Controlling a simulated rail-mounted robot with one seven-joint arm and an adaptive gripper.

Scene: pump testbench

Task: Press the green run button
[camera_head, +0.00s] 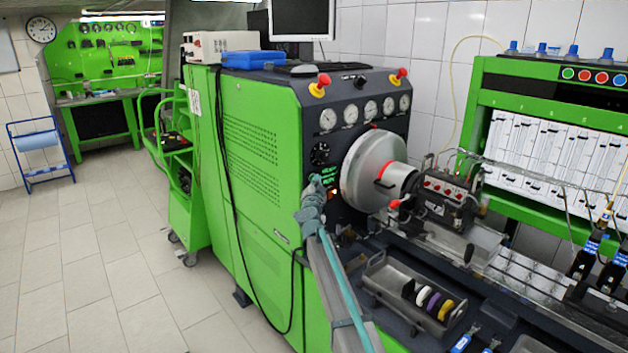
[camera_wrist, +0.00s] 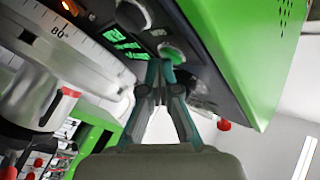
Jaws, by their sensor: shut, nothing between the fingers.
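A round green button (camera_wrist: 172,53) sits on the dark control panel in the wrist view, just beyond my fingertips. My gripper (camera_wrist: 160,68) is shut and empty, its fingertips pointing at the panel close to the lower left of the button. I cannot tell whether they touch it. In the head view, my gripper (camera_head: 316,182) is at the left part of the machine's front panel, just left of the green-lit display (camera_head: 329,174). The round green button is not distinguishable there; my gripper may cover it.
A large round grey drum (camera_head: 362,170) stands out right of my gripper. Red stop knobs (camera_head: 323,82) sit on the panel top. A metal tray (camera_head: 387,279) with coloured rings lies lower right. A red knob (camera_wrist: 224,125) is right of my fingers.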

